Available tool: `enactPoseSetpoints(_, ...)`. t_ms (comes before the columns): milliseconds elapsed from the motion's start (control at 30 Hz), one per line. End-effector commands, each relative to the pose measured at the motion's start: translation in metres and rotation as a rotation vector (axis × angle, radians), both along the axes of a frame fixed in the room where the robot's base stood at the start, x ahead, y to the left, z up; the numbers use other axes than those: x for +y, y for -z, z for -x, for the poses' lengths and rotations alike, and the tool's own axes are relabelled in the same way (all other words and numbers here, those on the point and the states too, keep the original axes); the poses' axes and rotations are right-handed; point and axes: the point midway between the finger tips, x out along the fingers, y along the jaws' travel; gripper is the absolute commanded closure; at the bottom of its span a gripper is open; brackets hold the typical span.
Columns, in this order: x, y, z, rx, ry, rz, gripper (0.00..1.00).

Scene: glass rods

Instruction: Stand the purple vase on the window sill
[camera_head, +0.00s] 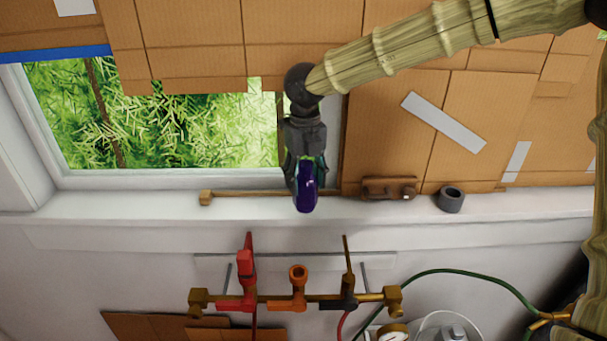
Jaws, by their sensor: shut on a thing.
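The purple vase (306,194) is a small, dark, glossy piece below the fingers of my gripper (305,172). My gripper points down and is shut on the vase. The vase looks upright, and its upper part is hidden by the fingers. The white window sill (110,206) runs across the view under the window. The vase shows in front of the sill; I cannot tell whether its base touches it.
On the sill lie a thin rod with a wooden end block (206,198), a brown wooden block (388,188) and a dark grey ring (451,199). Below the sill is a brass manifold with red and orange valves (298,294). The sill's left stretch is clear.

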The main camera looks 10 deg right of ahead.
Motion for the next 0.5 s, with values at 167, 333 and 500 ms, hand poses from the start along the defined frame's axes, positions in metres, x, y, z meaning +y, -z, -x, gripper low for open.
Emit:
enactPoseSetpoints(167,0.000,0.000,-0.026,-0.001,0.001,0.000,0.82)
enactPoseSetpoints(333,0.000,0.002,-0.036,-0.001,0.001,0.000,0.82)
enactPoseSetpoints(500,0.000,0.013,-0.042,0.003,0.000,0.002,0.82)
